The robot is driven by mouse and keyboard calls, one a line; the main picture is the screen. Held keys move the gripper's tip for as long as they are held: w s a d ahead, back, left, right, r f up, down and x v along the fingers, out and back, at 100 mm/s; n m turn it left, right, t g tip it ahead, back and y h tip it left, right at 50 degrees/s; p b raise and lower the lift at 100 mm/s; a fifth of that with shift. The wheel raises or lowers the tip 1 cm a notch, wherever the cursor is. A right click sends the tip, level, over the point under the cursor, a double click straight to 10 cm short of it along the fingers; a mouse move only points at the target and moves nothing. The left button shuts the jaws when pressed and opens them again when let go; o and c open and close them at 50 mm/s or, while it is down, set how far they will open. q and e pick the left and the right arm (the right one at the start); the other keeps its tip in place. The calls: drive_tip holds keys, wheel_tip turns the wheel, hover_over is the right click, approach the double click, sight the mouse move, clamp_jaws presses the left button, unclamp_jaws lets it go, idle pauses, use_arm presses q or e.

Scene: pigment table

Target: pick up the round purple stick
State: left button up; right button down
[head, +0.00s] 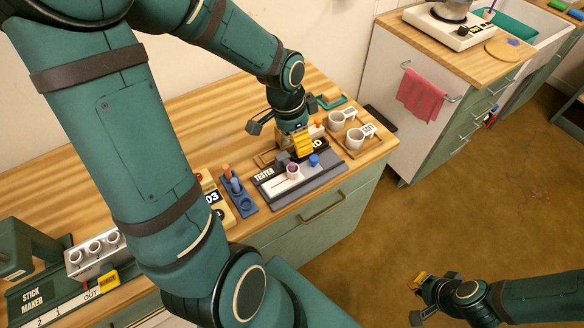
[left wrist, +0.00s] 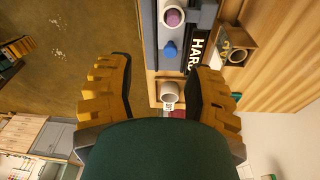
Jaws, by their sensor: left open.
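The round purple stick (left wrist: 174,17) shows as a purple top inside a white cup near the upper edge of the left wrist view. In the head view its purple top (head: 293,169) sits in the white cup on the grey tester (head: 270,187). My left gripper (head: 301,148) is above the back part of the tester, beyond the cup. In the left wrist view its yellow fingers (left wrist: 165,88) are spread apart with nothing between them, and the purple stick is outside them. My right gripper (head: 424,292) is away from the table, over the floor; its opening is unclear.
A blue knob (head: 314,160) is on the tester beside the cup. White mugs (head: 355,138) stand to the right. A blue holder (head: 238,197) with sticks is on the left. The stick maker (head: 60,290) stands at the far left. The table's front edge is close to the tester.

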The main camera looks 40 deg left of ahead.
use_arm(q)
wheel_tip(320, 180, up, 2)
drive_tip(key=s+a, duration=0.1)
drive_tip(key=a, duration=0.1)
drive_tip(key=b, duration=0.2)
hover_over(292, 164)
drive_tip(key=shift+y, duration=0.3)
drive_tip(key=f, duration=0.7)
drive_tip(key=shift+s+a+f, duration=0.2)
drive_tip(key=shift+a+f, duration=0.05)
drive_tip(key=shift+f, duration=0.15)
drive_tip(key=shift+w+d+f+b, duration=0.15)
drive_tip(key=shift+f+b, duration=0.25)
drive_tip(key=shift+f, duration=0.95)
drive_tip(key=shift+d+f+b, duration=0.15)
drive_tip(key=shift+f+b, duration=0.25)
drive_tip(key=shift+f, duration=0.95)
clamp_jaws()
